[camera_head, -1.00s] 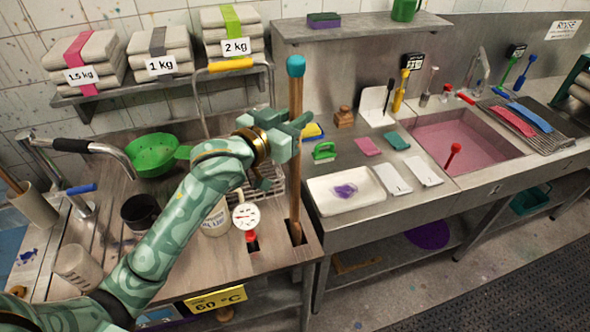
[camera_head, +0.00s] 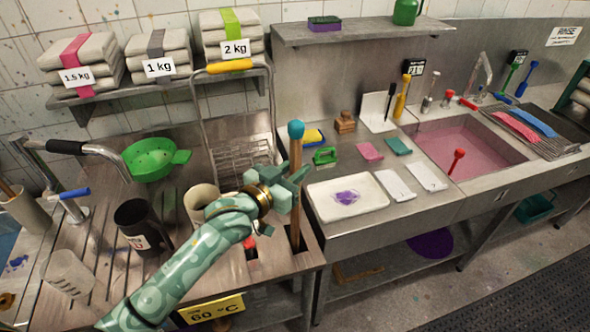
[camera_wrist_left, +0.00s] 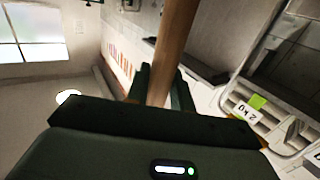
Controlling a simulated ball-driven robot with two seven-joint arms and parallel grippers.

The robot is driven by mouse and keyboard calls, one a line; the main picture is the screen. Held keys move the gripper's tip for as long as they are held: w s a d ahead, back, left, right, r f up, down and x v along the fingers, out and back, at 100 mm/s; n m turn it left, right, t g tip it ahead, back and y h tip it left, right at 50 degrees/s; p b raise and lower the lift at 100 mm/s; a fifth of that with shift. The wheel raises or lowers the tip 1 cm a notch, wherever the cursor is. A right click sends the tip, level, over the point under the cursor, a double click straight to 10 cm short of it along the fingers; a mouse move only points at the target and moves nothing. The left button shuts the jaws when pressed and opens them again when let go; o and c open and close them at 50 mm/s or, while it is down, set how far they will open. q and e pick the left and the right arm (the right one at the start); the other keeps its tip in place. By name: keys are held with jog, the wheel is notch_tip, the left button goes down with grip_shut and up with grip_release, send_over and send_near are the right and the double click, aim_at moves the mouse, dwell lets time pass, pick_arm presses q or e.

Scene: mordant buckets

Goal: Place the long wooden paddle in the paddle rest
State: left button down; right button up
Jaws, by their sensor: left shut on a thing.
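The long wooden paddle (camera_head: 295,160) stands upright near the table's front right corner, with a blue cap on top. Its shaft enters a dark slot (camera_head: 302,246) in the wooden tabletop, which looks like the paddle rest; its lower end is hidden. My left gripper (camera_head: 290,188) is shut around the shaft, below the cap and above the slot. The left wrist view also shows the shaft (camera_wrist_left: 175,45) between the fingers (camera_wrist_left: 160,88). My right gripper is not in view.
A red-topped tool (camera_head: 250,243) stands in a slot just left of the paddle. A dark mug (camera_head: 133,222), a pale mug (camera_head: 198,200) and a green colander (camera_head: 150,160) are to the left. A white tray (camera_head: 322,207) is on the steel counter to the right.

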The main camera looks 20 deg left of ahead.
pick_arm(q)
jog(key=shift+r, duration=0.1)
jog(key=c, duration=1.2)
grip_release()
jog(key=v, duration=1.2)
